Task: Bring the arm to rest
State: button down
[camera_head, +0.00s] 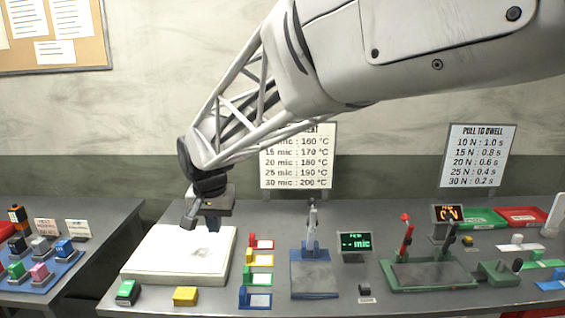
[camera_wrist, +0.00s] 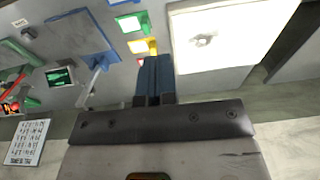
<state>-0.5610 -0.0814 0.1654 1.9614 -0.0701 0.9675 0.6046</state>
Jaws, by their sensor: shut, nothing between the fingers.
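My arm reaches in from the upper right, and my gripper (camera_head: 213,225) points down above the white pad (camera_head: 150,262) on the bench. Its fingers are shut together with nothing between them; in the wrist view the closed dark-blue fingers (camera_wrist: 155,62) lie side by side. A small whitish crumpled lump (camera_head: 201,252) lies on the pad just below the fingers in the head view, and it also shows in the wrist view (camera_wrist: 203,40). In the wrist view the fingertips lie beside the pad's edge. I cannot tell the exact height of the gripper above the pad.
Colour-marked holders (camera_head: 257,261) stand right of the pad, then a blue-based device (camera_head: 314,280) and a green-based one (camera_head: 430,276). A side table (camera_head: 70,215) stands left across a gap.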

jog(key=s+d+r, duration=0.1)
jog(key=s+d, duration=0.3)
jog(key=d, duration=0.8)
jog(key=s+d+f, duration=0.2)
jog(key=s+d, duration=0.9)
jog(key=s+d+f+t, duration=0.1)
jog(key=s+d+f, duration=0.1)
jog(key=s+d, duration=0.9)
jog(key=shift+f, duration=0.35)
